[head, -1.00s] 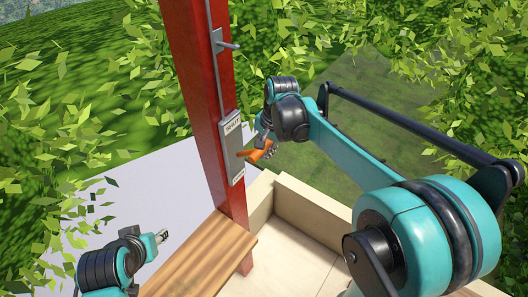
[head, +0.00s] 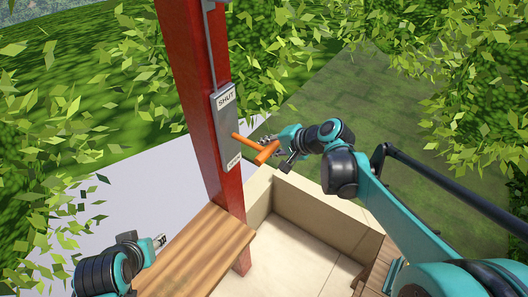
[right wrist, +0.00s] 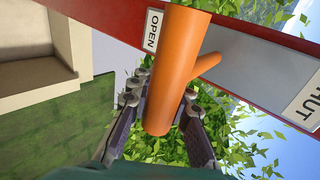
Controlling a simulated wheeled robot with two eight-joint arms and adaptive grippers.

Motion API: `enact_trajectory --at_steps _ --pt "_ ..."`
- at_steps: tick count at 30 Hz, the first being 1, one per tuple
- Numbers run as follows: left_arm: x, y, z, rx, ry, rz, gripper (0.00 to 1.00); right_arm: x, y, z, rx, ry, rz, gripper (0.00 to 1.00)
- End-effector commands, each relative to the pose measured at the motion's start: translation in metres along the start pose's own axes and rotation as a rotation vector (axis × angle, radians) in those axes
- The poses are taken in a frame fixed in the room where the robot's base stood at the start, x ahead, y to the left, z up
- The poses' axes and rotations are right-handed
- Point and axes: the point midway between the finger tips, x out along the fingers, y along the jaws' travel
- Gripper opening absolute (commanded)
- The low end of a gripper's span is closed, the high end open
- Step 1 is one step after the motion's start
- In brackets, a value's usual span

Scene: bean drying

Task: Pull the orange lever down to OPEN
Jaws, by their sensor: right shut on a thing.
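The orange lever (head: 266,153) is a T-shaped handle. It sticks out from a grey plate (head: 227,125) on a red post, beside the lower half of the plate. The plate has a SHUT label (head: 226,99) at the top and a label at the bottom (head: 233,161), which reads OPEN (right wrist: 152,30) in the right wrist view. My right gripper (head: 268,143) is at the handle. In the right wrist view its dark fingers are shut on the orange handle (right wrist: 175,85), one on each side. My left gripper (head: 160,241) is low at the left, away from the lever; its jaws are too small to read.
The red post (head: 196,90) stands upright behind the lever. A wooden board (head: 205,250) lies at its foot, beside a pale box-like wall (head: 315,205). Leafy hedges surround the place. The air right of the post holds my right arm.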

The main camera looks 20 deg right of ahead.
Motion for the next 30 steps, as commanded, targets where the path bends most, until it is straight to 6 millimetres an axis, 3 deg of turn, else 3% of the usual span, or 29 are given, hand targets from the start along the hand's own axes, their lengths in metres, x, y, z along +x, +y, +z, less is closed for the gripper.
enact_trajectory --at_steps 1,12,15,30 --pt "0.015 0.000 0.011 0.000 0.000 0.000 0.40 0.009 0.012 0.000 0.003 0.001 -0.044 0.00" --pt "0.068 0.000 0.049 0.000 0.000 0.000 0.40 0.037 0.024 0.000 0.000 -0.001 -0.384 0.00" --pt "0.076 0.000 0.054 0.000 0.000 0.000 0.40 0.043 0.024 0.001 0.000 -0.003 -0.455 0.00" --pt "0.090 0.000 0.064 0.000 0.000 0.000 0.40 0.060 0.019 0.001 -0.001 -0.005 -0.447 0.00"
